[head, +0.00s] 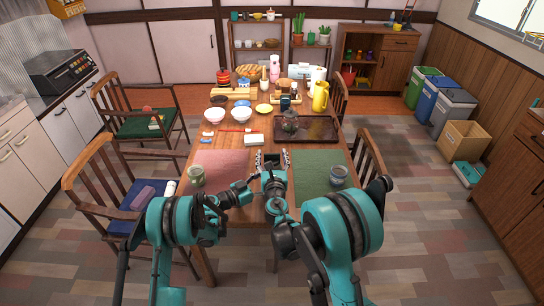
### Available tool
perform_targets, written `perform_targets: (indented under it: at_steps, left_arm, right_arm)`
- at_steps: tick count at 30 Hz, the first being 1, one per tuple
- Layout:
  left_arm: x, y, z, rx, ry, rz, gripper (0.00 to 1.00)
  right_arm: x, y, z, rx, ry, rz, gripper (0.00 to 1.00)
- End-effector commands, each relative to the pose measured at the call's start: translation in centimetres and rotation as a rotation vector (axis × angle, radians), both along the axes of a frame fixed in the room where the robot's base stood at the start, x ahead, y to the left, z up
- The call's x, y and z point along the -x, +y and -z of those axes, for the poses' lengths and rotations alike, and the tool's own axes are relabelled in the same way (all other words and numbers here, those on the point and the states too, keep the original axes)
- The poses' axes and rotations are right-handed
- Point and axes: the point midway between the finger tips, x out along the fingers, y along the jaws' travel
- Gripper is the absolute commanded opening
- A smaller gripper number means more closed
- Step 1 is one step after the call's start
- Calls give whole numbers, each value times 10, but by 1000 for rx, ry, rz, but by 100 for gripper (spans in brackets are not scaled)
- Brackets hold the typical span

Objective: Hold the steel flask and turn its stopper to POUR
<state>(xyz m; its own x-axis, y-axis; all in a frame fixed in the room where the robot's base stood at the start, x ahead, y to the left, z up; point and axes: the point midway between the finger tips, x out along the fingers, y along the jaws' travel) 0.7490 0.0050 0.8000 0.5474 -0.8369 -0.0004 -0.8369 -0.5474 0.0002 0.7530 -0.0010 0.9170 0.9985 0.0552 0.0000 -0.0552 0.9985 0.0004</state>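I cannot pick out a steel flask or its stopper with certainty in the head view. A yellow jug-like vessel (320,96) stands upright at the far right of the table, and a pink bottle (274,70) stands at the far end. My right gripper (272,155) is over the near middle of the table, between the two place mats, pointing away from me. Its fingers are spread and I see nothing held between them. My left gripper (243,190) is low beside the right wrist; its fingers are too small and overlapped to read.
The table (262,142) carries a pink mat (222,162), a green mat (310,165), two cups, white bowls (242,114) and a dark tray (318,130) with a dark pot (290,123). The far end is crowded. Chairs flank both sides.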

Motion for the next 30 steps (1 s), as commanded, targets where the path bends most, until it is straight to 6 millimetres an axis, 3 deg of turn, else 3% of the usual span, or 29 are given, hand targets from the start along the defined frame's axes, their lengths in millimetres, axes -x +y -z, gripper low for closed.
perform_targets:
  at_steps: [1, 4, 16, 30]
  left_arm:
    - [0, 0, 0, 0, 0, -1, 5]
    - [0, 0, 0, 0, 0, 0, 5]
    - [0, 0, 0, -1, -1, 0, 5]
    - [1, 0, 0, -1, -1, 2, 5]
  right_arm:
    - [0, 0, 0, 0, 0, 0, 44]
    - [0, 0, 0, 0, 0, 0, 20]
    - [-1, -2, 0, 0, 0, -58, 20]
    - [-2, -3, 0, 0, 0, -368, 20]
